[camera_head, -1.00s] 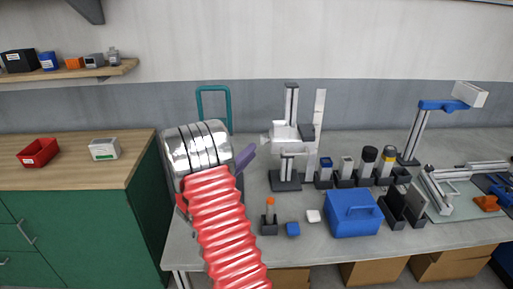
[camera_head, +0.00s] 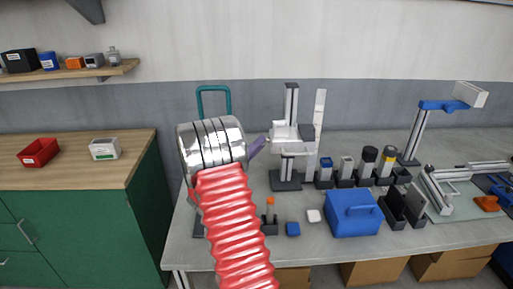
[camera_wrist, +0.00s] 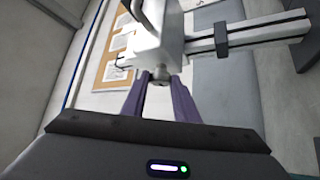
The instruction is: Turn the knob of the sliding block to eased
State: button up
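The sliding block (camera_head: 286,132) is white and sits on an upright grey column on the bench. It fills the upper middle of the wrist view (camera_wrist: 158,38). A small round metal knob (camera_wrist: 160,73) points from it toward my wrist camera. My gripper (camera_wrist: 160,82) has two purple fingers, spread apart with the knob showing between their tips. I cannot tell whether either finger touches it. In the head view, the purple fingers of my gripper (camera_head: 258,146) reach close to the block's left side, and the knob is not clear there. Any setting marks are unreadable.
A thin upright scale (camera_head: 318,118) stands right of the column. Several dark holders with canisters (camera_head: 367,163) and a blue case (camera_head: 353,213) are farther right. A teal frame (camera_head: 214,90) stands behind my arm.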

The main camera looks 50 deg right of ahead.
jog(key=c, duration=0.4)
jog(key=shift+a, duration=0.1)
jog(key=shift+c, duration=0.3)
jog(key=shift+n+t, duration=0.3)
jog(key=n+y, duration=0.1)
jog(key=n+t+y, duration=0.1)
jog(key=n, duration=0.1)
jog(key=shift+s+r, duration=0.15)
jog(key=shift+r, duration=0.25)
jog(key=shift+w+d+r+n+g+y, duration=0.15)
jog(key=shift+r+n+y, duration=0.15)
jog(key=shift+n+y, duration=1.1)
jog(key=shift+r+n+g+y, duration=0.1)
jog(key=shift+r+n+y, duration=0.15)
jog(key=shift+n+y, duration=1.15)
jog(key=shift+w+d+r+n+g+y, duration=0.15)
jog(key=shift+r+n+y, duration=0.15)
jog(key=shift+n+y, duration=1.1)
jog(key=shift+s+y, duration=0.1)
jog(key=shift+y, duration=0.3)
